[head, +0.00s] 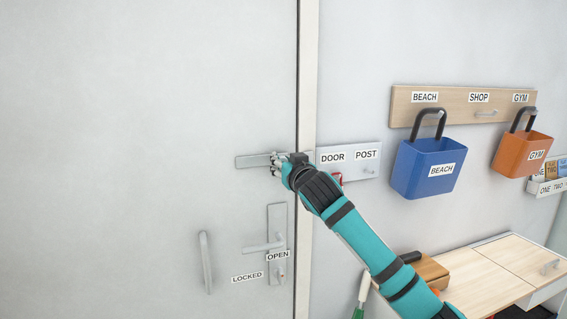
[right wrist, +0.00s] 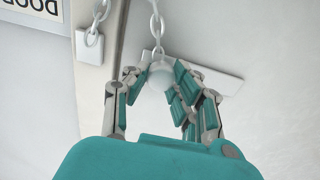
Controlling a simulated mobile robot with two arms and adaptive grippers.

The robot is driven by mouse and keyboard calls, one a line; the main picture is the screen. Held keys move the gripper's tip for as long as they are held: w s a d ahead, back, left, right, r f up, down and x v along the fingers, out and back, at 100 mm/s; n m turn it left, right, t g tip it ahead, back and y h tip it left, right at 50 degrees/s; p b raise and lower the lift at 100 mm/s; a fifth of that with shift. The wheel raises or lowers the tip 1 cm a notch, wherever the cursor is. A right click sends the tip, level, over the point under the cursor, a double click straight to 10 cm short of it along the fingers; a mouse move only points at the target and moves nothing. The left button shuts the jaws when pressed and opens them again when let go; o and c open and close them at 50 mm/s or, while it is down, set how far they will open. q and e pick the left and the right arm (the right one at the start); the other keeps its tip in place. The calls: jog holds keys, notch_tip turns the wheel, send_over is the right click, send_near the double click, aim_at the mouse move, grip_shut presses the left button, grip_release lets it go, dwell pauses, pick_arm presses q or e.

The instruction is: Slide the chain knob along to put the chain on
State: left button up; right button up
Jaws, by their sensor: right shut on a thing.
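The chain knob (right wrist: 160,76) is a pale round knob in the right wrist view. My right gripper (right wrist: 163,80) is shut on it, with fingers on both sides. The chain (right wrist: 156,22) runs up from the knob, out of the top of that view. The chain track (head: 252,161) is a grey horizontal bar on the door, also seen in the right wrist view (right wrist: 222,80) behind the fingers. In the head view my right gripper (head: 277,163) is at the track's right part, near the door's edge, and hides the knob. My left gripper is not in view.
The plate labelled DOOR and POST (head: 349,160) is on the wall right of the frame. A lever handle (head: 265,246) and a vertical pull (head: 206,262) are lower on the door. A blue BEACH bin (head: 428,168) and an orange GYM bin (head: 520,153) hang at right.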

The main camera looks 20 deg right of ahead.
aim_at(256, 160)
grip_shut()
jog(key=a, duration=0.6)
jog(key=shift+s+a, duration=0.1)
jog(key=shift+a, duration=0.05)
jog(key=o, duration=1)
grip_release()
jog(key=shift+c, duration=0.2)
jog(key=s, duration=1.2)
jog(key=shift+d, duration=0.4)
